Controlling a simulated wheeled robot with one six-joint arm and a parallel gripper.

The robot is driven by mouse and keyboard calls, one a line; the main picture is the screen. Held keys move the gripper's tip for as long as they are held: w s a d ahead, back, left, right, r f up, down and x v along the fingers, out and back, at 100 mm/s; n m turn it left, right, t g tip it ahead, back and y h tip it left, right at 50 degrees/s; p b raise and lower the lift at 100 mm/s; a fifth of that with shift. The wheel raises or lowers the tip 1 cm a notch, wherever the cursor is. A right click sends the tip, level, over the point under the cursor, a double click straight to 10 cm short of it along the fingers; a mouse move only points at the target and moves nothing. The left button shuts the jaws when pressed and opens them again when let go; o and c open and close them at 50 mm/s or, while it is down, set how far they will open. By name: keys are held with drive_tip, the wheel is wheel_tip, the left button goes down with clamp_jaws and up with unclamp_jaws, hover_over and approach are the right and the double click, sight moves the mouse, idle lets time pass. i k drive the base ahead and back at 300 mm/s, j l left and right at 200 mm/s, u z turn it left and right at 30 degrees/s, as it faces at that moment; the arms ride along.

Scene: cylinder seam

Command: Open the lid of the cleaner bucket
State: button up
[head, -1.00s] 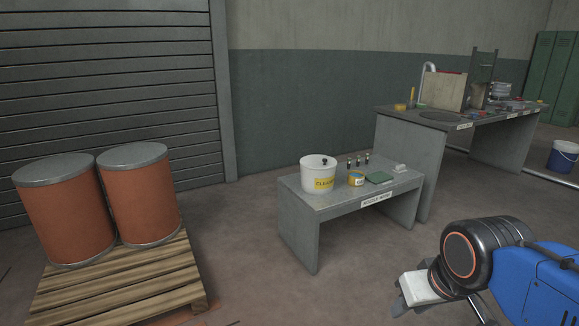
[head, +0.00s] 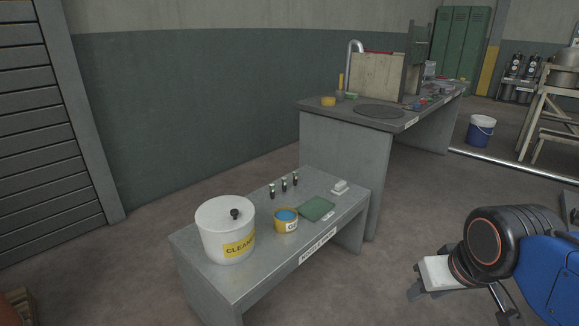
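The cleaner bucket (head: 225,245) is white with a yellow label that reads "CLEAN...". It stands upright on the left part of a low grey bench (head: 205,277). Its white lid (head: 215,212) with a black knob (head: 235,214) is on top and looks closed. My gripper (head: 415,290) is at the lower right of the head view, well to the right of the bucket and apart from the bench. Its fingers are small and partly hidden by the white wrist part, so I cannot tell whether they are open or shut.
On the bench beside the bucket are a yellow tin (head: 286,224), a green pad (head: 317,208), several small dark bottles (head: 284,186) and a white block (head: 340,187). A taller workbench (head: 340,150) stands behind. Floor is clear between bench and arm.

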sight(227, 214)
drive_tip(key=i+l+u, duration=0.15)
drive_tip(key=i, duration=0.25)
drive_tip(key=i+l+u, duration=0.2)
drive_tip(key=i, duration=0.2)
drive_tip(key=i+l+u, duration=0.15)
drive_tip(key=i, duration=0.25)
drive_tip(key=l, duration=0.1)
